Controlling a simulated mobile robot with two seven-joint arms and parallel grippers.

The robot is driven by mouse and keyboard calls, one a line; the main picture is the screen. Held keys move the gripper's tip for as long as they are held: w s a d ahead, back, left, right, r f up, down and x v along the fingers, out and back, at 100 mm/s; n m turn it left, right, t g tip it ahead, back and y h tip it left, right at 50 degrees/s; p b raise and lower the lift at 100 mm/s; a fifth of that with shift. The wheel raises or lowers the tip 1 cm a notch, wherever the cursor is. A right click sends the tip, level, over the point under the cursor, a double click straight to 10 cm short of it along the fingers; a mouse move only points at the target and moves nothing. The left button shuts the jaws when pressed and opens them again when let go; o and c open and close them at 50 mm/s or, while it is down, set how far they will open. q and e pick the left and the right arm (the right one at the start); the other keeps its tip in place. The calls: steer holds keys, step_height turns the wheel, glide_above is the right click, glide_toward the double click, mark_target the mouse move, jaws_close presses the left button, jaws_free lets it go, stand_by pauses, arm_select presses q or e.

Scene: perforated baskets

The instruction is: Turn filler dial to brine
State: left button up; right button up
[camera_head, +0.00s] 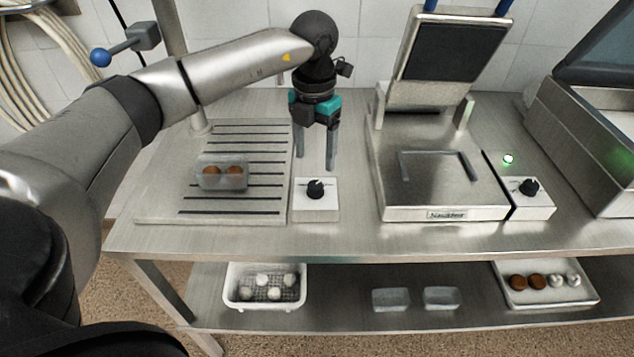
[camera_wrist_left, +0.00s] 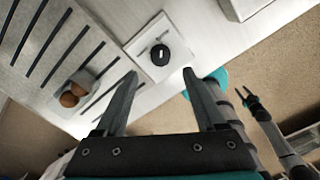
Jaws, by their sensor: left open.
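A black dial (camera_head: 315,189) sits on a small white box (camera_head: 316,211) beside the slotted tray. The dial also shows in the left wrist view (camera_wrist_left: 160,54), and its printed markings are too small to read. My left gripper (camera_head: 315,163) points down just behind and above this dial. Its two fingers are apart with nothing between them. In the left wrist view the fingertips (camera_wrist_left: 160,74) sit on either side of the dial's place in the picture, not touching it. My right gripper (camera_wrist_left: 245,97) shows small at the right of that view, too small to judge its jaws.
A slotted tray (camera_head: 234,203) holds a clear container (camera_head: 221,177) with two brown eggs. An open-lidded machine (camera_head: 430,213) stands right, beside a second dial (camera_head: 528,187) and a green light (camera_head: 508,159). A white basket (camera_head: 236,293) and clear containers sit on the lower shelf.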

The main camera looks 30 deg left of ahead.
mark_target(315, 184)
arm_select(q)
step_height(315, 184, down, 8)
steer(key=shift+c, duration=0.3)
jaws_close()
stand_by(0.5)
